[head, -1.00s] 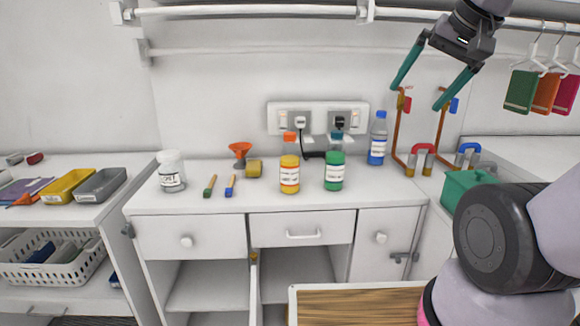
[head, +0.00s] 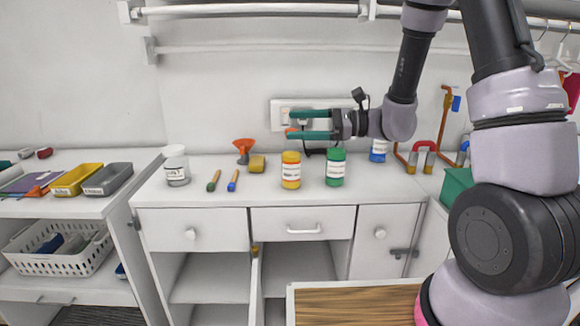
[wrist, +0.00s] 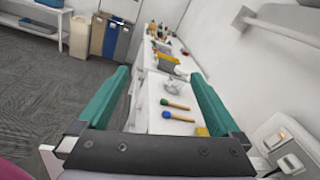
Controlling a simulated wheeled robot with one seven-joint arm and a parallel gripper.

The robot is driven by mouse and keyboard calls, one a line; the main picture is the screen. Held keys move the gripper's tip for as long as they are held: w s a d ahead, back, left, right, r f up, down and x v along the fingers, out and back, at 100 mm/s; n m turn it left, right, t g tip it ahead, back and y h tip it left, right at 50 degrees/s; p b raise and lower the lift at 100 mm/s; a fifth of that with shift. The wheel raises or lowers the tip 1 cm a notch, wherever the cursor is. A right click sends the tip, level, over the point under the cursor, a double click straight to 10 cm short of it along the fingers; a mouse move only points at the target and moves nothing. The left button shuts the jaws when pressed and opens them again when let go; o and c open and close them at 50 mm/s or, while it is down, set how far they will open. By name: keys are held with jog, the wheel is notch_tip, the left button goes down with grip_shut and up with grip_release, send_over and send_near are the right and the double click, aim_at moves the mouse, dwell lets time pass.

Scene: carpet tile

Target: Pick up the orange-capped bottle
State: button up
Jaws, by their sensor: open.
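The orange-capped bottle (head: 291,170) stands upright on the white counter, with a yellow-orange body and a white label.
A green bottle (head: 335,168) stands just right of it, and a blue bottle (head: 378,152) is partly behind my arm. Wall sockets (head: 282,112) are behind.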

jog(key=w+d+f+m+t+h, duration=0.1)
jog(key=w+d+f+m+t, duration=0.1)
jog(key=w+f+m+t, duration=0.7)
jog(key=m+t+h, duration=0.2)
jog(key=m+h, duration=0.1)
jog(key=h, duration=0.1)
send_near(291, 166)
jog(key=w, duration=0.1)
jog(key=w+f, duration=0.1)
jog(key=w, duration=0.1)
jog(key=shift+d+f, duration=0.25)
jog(key=shift+f, duration=0.05)
jog(key=shift+w+f, duration=0.2)
jog(key=x, duration=1)
jog(key=shift+a, duration=0.2)
jog(key=c, duration=1.5)
jog(key=shift+r, duration=0.1)
grip_shut()
jog(key=shift+r, duration=0.1)
